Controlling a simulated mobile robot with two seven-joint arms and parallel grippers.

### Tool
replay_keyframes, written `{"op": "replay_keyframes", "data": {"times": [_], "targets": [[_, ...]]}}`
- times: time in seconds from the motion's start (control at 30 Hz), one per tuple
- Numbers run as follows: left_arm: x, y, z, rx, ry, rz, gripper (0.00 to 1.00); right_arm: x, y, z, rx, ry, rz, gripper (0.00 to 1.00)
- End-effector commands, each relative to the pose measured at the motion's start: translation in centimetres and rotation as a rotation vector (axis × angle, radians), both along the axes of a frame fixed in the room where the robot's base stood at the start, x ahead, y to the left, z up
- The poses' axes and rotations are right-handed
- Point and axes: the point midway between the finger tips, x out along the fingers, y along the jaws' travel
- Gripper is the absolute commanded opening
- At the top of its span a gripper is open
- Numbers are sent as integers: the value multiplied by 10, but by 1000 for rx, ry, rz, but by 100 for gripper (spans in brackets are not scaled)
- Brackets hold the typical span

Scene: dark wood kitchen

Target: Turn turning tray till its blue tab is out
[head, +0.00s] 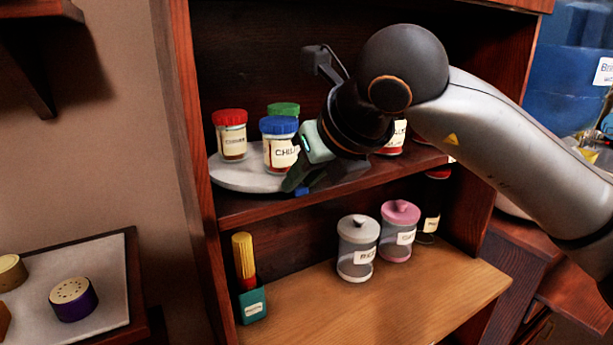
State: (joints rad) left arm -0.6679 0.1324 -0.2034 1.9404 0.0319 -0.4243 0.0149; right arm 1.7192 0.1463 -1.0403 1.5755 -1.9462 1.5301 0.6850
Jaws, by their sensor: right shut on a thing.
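The turning tray (232,177) is a round grey disc on the upper shelf of the dark wood cabinet. Jars with red, green and blue lids stand on it. My right gripper (296,184) is at the tray's front edge, just right of the blue-lided jar (279,143), and is shut on the tray's tab. A small patch of blue (302,190) shows at its fingers. The fingers hide most of the tab. My right arm covers the tray's right part. My left gripper is out of view.
A red-lidded jar (231,134) stands at the tray's left, a green-lidded one (284,110) behind. The cabinet's left side panel (187,150) borders the tray.

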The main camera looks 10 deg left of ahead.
Motion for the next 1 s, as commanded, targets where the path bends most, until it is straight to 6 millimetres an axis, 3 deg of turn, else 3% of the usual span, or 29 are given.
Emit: {"op": "replay_keyframes", "data": {"times": [0.13, 0.17, 0.4, 0.77, 1.0], "targets": [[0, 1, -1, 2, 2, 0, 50, 0, 0, 1, 2, -2, 0, 0], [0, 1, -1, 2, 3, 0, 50, 0, 0, 1, 2, -2, 0, 31], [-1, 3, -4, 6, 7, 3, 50, 0, 0, 1, 1, -2, 0, 57], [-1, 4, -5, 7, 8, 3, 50, -3, -3, 5, 2, -2, 0, 57], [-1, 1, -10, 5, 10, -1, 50, -28, -24, 37, 2, -7, 0, 57]]}}
